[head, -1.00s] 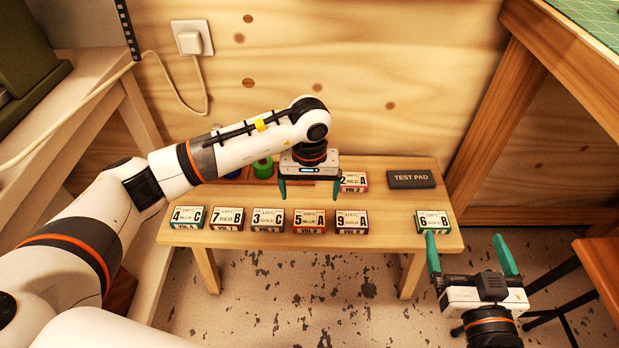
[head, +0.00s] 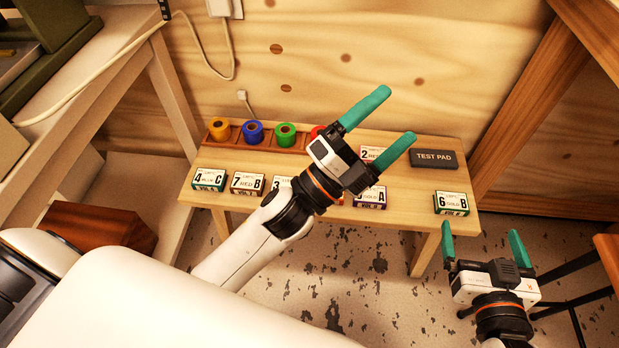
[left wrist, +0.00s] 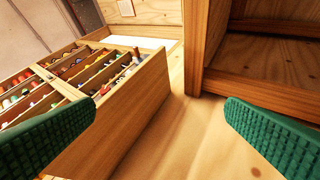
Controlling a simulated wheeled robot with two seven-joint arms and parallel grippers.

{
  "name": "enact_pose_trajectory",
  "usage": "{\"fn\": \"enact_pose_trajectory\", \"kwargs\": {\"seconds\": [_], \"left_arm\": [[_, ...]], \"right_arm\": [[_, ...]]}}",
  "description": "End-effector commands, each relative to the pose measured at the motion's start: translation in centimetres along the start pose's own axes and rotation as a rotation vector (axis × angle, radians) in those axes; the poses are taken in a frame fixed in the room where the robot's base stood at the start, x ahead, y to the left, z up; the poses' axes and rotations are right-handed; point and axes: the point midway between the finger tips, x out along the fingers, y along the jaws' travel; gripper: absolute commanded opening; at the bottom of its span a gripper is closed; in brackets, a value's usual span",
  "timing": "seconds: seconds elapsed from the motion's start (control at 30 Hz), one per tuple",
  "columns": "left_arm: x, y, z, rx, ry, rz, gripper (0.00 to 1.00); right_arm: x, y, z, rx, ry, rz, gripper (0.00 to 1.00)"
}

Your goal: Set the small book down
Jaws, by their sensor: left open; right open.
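Several small box-like books with number labels lie on the low wooden table. In the head view the 4 C book (head: 210,179), the 7 B book (head: 247,183) and a partly covered book (head: 283,189) line the front left. My left gripper is open and empty above the table. My right gripper (head: 481,230) is open and empty at the table's front right.
A black test pad (head: 434,159) lies at the table's back right. A wooden rack holds orange (head: 219,128), blue (head: 253,132), green (head: 286,135) and red (head: 317,131) rolls. The left wrist view shows a divided wooden box (left wrist: 135,105) of small items beside a wooden cabinet (left wrist: 215,70).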

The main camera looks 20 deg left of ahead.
Motion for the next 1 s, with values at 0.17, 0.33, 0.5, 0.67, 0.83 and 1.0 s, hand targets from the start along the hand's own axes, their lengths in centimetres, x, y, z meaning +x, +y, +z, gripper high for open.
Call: {"fn": "enact_pose_trajectory", "kwargs": {"seconds": [0.17, 0.33, 0.5, 0.67, 0.83, 1.0], "left_arm": [[-8.3, -3.1, -6.6, -0.749, 0.545, -0.111, 0.94], [-13.8, -5.5, -7.5, -1.123, 0.821, -0.141, 0.94], [-15.1, -6.0, -7.3, -1.213, 0.887, -0.146, 0.94], [-15.0, -6.0, -7.3, -1.211, 0.884, -0.147, 0.94], [-15.0, -6.0, -7.3, -1.208, 0.883, -0.147, 0.94], [-15.0, -6.5, -7.5, -1.207, 0.898, -0.159, 0.94]], "right_arm": [[0.0, 0.0, 0.0, 0.000, -0.001, 0.000, 0.98], [0.0, 0.0, 0.0, 0.000, -0.001, 0.000, 0.98], [0.0, 0.0, 0.0, 0.001, -0.001, 0.001, 0.98], [0.0, 0.0, 0.0, 0.001, -0.002, 0.001, 0.98], [0.0, 0.0, 0.0, 0.001, -0.002, 0.001, 0.98], [0.3, 0.1, -0.2, 0.000, 0.014, 0.003, 0.98]]}}
